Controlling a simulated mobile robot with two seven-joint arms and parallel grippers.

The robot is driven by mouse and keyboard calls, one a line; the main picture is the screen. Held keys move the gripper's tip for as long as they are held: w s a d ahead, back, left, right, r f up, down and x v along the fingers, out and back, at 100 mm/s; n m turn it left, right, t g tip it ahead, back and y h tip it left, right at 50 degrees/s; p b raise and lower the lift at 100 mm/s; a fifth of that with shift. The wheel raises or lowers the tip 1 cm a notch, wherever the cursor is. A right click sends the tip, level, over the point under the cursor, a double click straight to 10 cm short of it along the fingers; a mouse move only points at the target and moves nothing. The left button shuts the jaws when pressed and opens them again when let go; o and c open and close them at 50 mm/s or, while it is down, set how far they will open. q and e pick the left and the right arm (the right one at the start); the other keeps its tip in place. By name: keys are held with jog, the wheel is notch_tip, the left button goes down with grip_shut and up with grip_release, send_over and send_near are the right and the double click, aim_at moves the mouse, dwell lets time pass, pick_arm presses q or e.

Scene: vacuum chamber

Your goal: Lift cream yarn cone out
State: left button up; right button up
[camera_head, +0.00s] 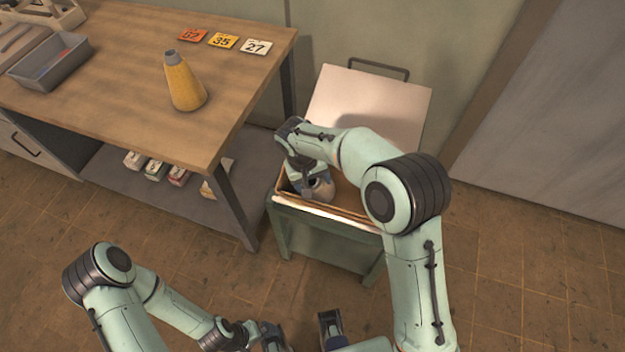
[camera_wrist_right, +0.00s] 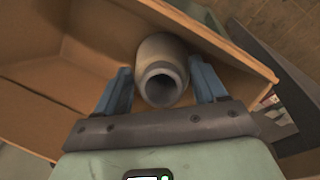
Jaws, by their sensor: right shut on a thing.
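The cream yarn cone (camera_wrist_right: 150,47) stands inside a brown-walled chest (camera_wrist_right: 60,82), its hollow end facing the right wrist camera. In the head view the cone (camera_head: 322,189) shows in part beneath my right gripper (camera_head: 309,183). My right gripper (camera_wrist_right: 163,75) is shut on the cone, one blue finger on each side. The chest (camera_head: 322,212) has its pale lid (camera_head: 370,103) raised. My right forearm hides part of the chest's inside. My left gripper (camera_head: 272,341) is low at the bottom edge, partly cut off, and its jaws are unclear.
A wooden table (camera_head: 125,75) stands left of the chest, with a yellow cone (camera_head: 184,82), several numbered cards (camera_head: 223,40) and a grey tray (camera_head: 48,62) on it. Small boxes (camera_head: 157,170) sit on its lower shelf. The table's front has bare room.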

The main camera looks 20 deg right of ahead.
pick_arm(q)
jog(key=w+r+p, duration=0.5)
jog(key=r+p, duration=0.2)
jog(key=r, duration=0.2)
jog(key=shift+t+p, duration=0.3)
pick_arm(e)
jog(key=s+a+r, duration=0.2)
jog(key=s+r, duration=0.1)
jog(key=r, duration=0.6)
jog(key=s+a+r, duration=0.2)
jog(key=s+r, duration=0.1)
jog(key=r, duration=0.6)
jog(key=shift+a+r, duration=0.15)
jog(key=shift+r, duration=0.15)
pick_arm(q)
jog(key=shift+w+r, duration=0.1)
pick_arm(e)
jog(key=shift+s, duration=0.1)
